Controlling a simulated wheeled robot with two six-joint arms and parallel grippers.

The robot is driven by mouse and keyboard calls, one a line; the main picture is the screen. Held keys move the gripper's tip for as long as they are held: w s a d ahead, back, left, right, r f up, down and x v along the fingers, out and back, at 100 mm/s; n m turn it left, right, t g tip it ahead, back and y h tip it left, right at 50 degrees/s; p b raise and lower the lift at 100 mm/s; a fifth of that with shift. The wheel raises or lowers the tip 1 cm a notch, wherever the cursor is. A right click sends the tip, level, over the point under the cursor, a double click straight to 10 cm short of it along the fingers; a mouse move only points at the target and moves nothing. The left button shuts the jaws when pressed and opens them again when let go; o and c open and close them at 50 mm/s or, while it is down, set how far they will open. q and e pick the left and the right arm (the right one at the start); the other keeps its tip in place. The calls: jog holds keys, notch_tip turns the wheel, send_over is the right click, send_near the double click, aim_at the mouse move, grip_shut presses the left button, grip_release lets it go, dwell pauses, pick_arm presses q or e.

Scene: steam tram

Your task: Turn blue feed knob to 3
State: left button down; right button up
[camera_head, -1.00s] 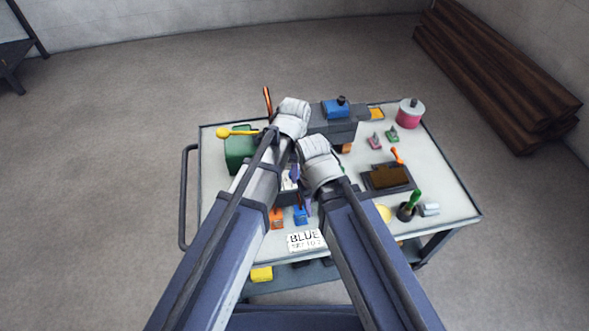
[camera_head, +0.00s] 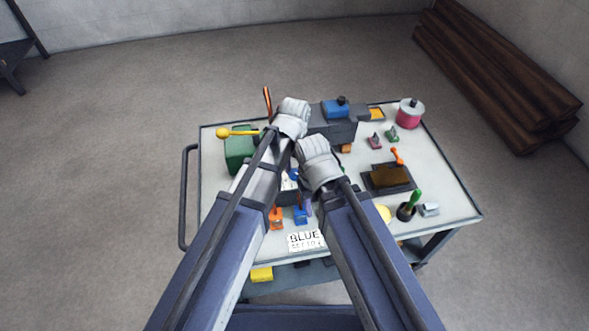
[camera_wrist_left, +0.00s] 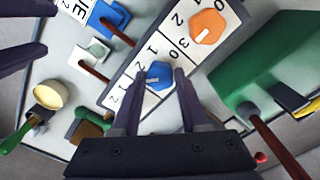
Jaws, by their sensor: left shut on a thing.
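The blue knob (camera_wrist_left: 160,76) sits on a white numbered panel (camera_wrist_left: 172,50), with a pale pointer mark on its top. The pointer lies toward the left of the left wrist view; I cannot tell which number it meets. My left gripper (camera_wrist_left: 161,72) is shut on the blue knob, one finger on each side. In the head view the gloved wrists cover most of the panel. Two dark fingers of my right gripper (camera_wrist_left: 22,32) show apart at the upper left of the wrist view, with nothing seen between them. A card (camera_head: 306,241) reads BLUE, with a smaller second line.
An orange knob (camera_wrist_left: 207,26) is beside the blue one. A green box (camera_wrist_left: 275,65) with a brown-handled lever stands close at the right. Orange and blue levers (camera_head: 301,215) are at the cart's front. A dark tray (camera_head: 388,180) and pink tin (camera_head: 410,114) are to the right.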

aim_at(295, 173)
pick_arm(q)
jog(key=n, duration=0.4)
jog(key=shift+n, duration=0.3)
jog(key=n, duration=0.4)
jog(key=shift+n, duration=0.3)
jog(key=shift+c, duration=2.1)
grip_release()
jog(key=shift+r, duration=0.1)
notch_tip(295, 173, up, 8)
jog(key=p, duration=0.8)
